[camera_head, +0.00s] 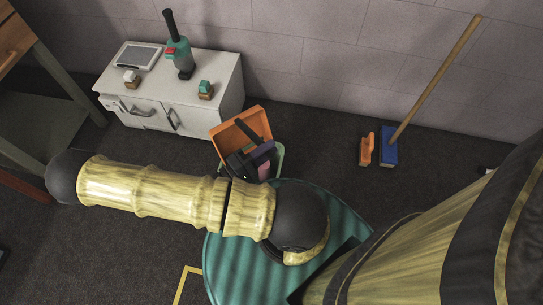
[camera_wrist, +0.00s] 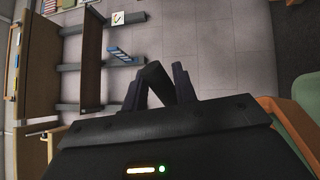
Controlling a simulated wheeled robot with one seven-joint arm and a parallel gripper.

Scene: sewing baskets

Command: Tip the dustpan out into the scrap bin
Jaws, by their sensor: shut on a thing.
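The orange dustpan (camera_head: 228,134) is tilted up in the head view, beside the front of the white cabinet. My gripper (camera_head: 258,147) is shut on its dark handle (camera_head: 247,129). In the wrist view the handle (camera_wrist: 157,82) sits between my two fingers, and an orange edge (camera_wrist: 283,104) shows at the right. A green container (camera_head: 279,158), likely the scrap bin, shows just right of and below my gripper, mostly hidden by my arm. Green also shows at the right of the wrist view (camera_wrist: 304,128). Whether anything lies in the dustpan is hidden.
The white cabinet (camera_head: 205,118) carries a tray-like panel (camera_head: 138,56), a teal and black device (camera_head: 180,60) and two small blocks. Dark floor between is clear.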

